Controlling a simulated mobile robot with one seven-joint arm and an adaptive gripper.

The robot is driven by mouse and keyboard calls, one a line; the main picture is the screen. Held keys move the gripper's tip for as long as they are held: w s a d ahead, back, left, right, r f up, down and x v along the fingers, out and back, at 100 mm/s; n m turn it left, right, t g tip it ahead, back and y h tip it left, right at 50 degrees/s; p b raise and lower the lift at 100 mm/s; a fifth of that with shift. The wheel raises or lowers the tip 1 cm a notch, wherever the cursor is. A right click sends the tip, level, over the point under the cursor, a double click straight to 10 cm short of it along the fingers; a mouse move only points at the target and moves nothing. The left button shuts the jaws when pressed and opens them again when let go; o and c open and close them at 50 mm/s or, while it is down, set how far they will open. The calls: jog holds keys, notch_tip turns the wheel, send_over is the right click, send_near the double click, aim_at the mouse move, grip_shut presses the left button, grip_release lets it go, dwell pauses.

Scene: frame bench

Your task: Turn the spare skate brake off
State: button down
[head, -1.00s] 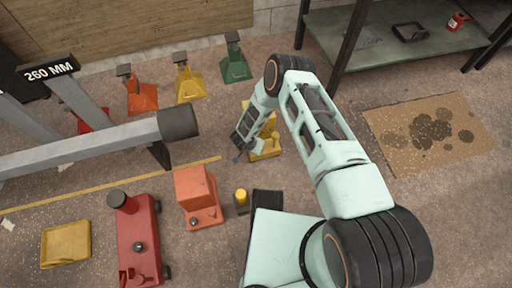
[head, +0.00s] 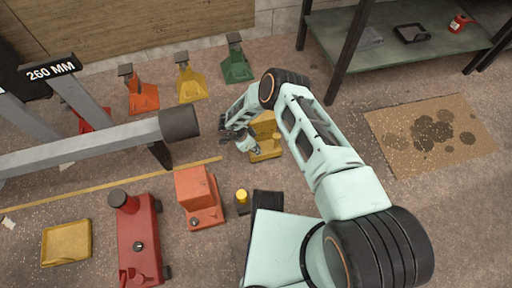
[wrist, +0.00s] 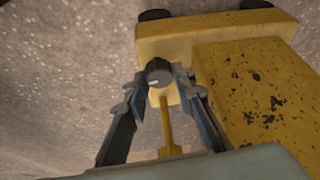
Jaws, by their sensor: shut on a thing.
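The spare skate seems to be the worn yellow block (head: 265,152) on the floor; in the wrist view its chipped yellow body (wrist: 255,90) fills the right side. Its brake knob (wrist: 159,70) is dark and round with a pale mark, at the skate's side. My gripper (wrist: 160,80) is shut on the knob, one fingertip on each side. A thin yellow bar (wrist: 168,130) shows below the knob. In the head view my gripper (head: 240,140) is at the skate's left side, and my arm hides the knob.
An orange skate (head: 197,195) with a small knob and a red jack (head: 138,240) stand at the front left. A grey beam (head: 90,145) with a dark end reaches in from the left. Several coloured stands line the back; a green shelf (head: 400,50) is behind right.

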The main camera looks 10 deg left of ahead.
dwell(0.3)
jog(key=c, duration=1.6)
grip_release()
